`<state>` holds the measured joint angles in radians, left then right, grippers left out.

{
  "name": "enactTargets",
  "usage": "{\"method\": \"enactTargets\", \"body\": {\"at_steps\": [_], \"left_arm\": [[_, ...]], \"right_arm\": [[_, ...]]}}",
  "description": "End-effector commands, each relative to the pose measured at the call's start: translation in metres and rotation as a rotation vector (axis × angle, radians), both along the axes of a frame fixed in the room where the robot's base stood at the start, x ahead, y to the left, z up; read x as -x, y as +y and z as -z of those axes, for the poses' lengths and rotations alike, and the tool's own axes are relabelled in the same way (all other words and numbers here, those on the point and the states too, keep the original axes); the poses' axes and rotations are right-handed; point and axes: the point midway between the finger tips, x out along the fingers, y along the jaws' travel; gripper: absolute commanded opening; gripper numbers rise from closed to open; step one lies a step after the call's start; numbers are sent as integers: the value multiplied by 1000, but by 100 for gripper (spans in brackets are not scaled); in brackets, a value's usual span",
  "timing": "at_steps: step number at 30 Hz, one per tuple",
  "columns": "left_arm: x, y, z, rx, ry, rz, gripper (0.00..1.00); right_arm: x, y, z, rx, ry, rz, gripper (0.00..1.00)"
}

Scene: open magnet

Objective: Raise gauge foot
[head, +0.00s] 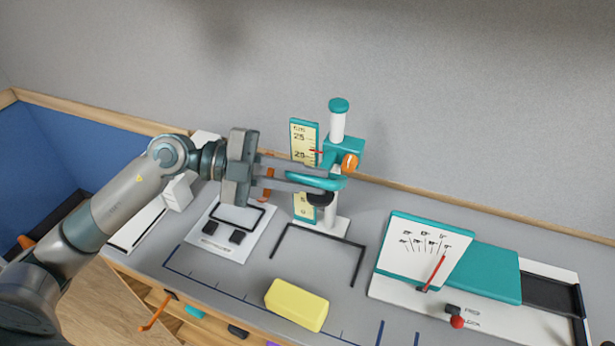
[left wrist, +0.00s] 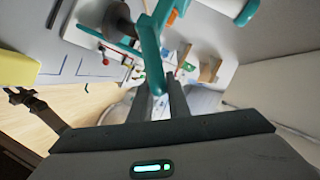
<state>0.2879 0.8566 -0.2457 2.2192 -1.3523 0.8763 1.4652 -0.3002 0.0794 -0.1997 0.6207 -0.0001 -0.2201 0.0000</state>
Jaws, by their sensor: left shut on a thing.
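The height gauge has a white column (head: 337,127) with a teal cap, a teal carriage (head: 346,152) with an orange knob (head: 350,163), and a red pointer at the scale plate (head: 303,135). A curved teal handle (head: 300,180) sits below the carriage, with a dark round foot (head: 321,198) just under it. My left gripper (head: 338,174) reaches in from the left, its fingers at the teal handle and shut on it. The left wrist view shows the teal part (left wrist: 150,42) by the fingertips (left wrist: 160,82). My right gripper does not show clearly.
A yellow block (head: 297,304) lies in front of the gauge. A dial panel (head: 425,250) with a red needle and a red knob (head: 457,322) stands at right. A white plate (head: 221,245) with black pads lies at left. Drawers are below the table edge; a wall stands behind.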

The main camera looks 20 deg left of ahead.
Motion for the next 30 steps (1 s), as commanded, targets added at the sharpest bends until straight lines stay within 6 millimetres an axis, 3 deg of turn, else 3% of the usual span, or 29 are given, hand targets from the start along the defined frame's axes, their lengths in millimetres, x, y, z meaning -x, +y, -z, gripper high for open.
{"method": "enactTargets", "body": {"at_steps": [3,4,6,22,30], "left_arm": [[0,0,0,0,-2,-1,0],[0,0,0,0,-2,-1,23],[0,0,0,-1,-1,-1,34],[1,3,1,-1,1,-1,34],[7,24,-1,-4,1,-2,34]], "right_arm": [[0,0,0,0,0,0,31],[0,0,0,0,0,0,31],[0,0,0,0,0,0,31],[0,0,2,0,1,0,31],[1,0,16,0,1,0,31]]}}
